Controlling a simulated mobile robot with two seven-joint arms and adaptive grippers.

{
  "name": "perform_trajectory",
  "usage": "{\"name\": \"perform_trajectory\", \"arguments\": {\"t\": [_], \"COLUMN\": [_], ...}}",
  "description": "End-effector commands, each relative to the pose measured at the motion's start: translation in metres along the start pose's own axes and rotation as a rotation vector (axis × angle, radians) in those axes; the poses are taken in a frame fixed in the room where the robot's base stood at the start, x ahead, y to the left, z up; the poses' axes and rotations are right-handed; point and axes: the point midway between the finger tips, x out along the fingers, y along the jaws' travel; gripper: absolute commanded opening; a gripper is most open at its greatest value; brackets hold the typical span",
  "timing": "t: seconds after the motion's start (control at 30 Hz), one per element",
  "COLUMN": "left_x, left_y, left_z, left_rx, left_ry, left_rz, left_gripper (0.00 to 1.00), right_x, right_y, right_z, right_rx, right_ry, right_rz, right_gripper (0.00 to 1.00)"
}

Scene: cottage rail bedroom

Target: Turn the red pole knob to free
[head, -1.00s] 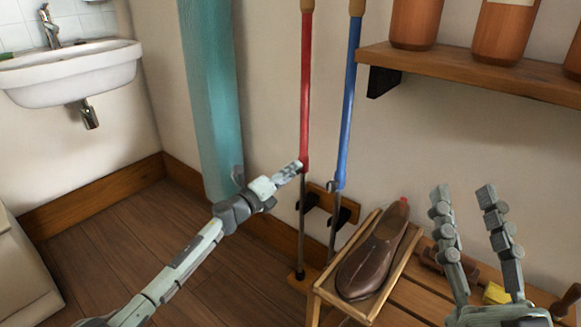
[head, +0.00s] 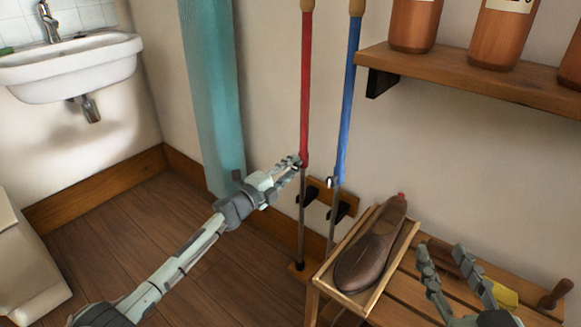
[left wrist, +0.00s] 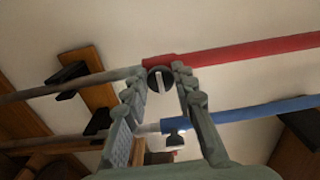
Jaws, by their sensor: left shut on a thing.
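The red pole (head: 306,95) stands upright against the wall, with a thin grey lower section below its red tube. Its knob (left wrist: 160,79), a dark disc with a pale bar, sits at the red tube's lower end in the left wrist view. My left gripper (head: 292,162) is shut on that knob, one finger on each side; the fingers hide it in the head view. The knob's bar runs roughly up-down in the wrist picture. My right gripper (head: 441,264) is open and empty, above the slatted bench.
A blue pole (head: 349,100) with its own knob (left wrist: 174,137) stands close to the right. A shelf (head: 470,80) with bottles juts out above. A teal curtain (head: 212,90) hangs left.

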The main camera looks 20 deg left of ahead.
Motion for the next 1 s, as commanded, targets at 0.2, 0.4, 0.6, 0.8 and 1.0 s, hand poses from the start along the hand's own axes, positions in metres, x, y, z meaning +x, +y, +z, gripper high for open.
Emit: {"name": "perform_trajectory", "arguments": {"t": [0.2,0.4,0.6,0.8,1.0], "left_x": [0.0,0.0,0.0,-0.002,-0.03], "left_y": [-0.001,-0.001,0.0,0.0,0.001], "left_z": [-0.001,-0.001,0.0,0.0,0.0], "left_rx": [-0.003,-0.003,-0.002,-0.001,0.0], "left_ry": [0.001,0.001,0.0,0.0,0.0], "left_rz": [-0.001,-0.001,-0.001,0.0,0.002], "left_gripper": [0.0,0.38,0.47,0.47,0.47], "right_x": [0.0,0.0,0.0,0.0,0.0], "right_y": [0.0,0.0,0.0,0.001,0.0], "right_z": [0.0,0.0,0.0,0.0,0.0], "right_rx": [0.0,0.0,0.0,-0.001,-0.001], "right_ry": [-0.001,-0.001,0.0,0.002,0.001], "right_rz": [0.0,0.0,0.0,0.001,0.001], "right_gripper": [0.4,0.4,0.4,0.4,0.4]}}
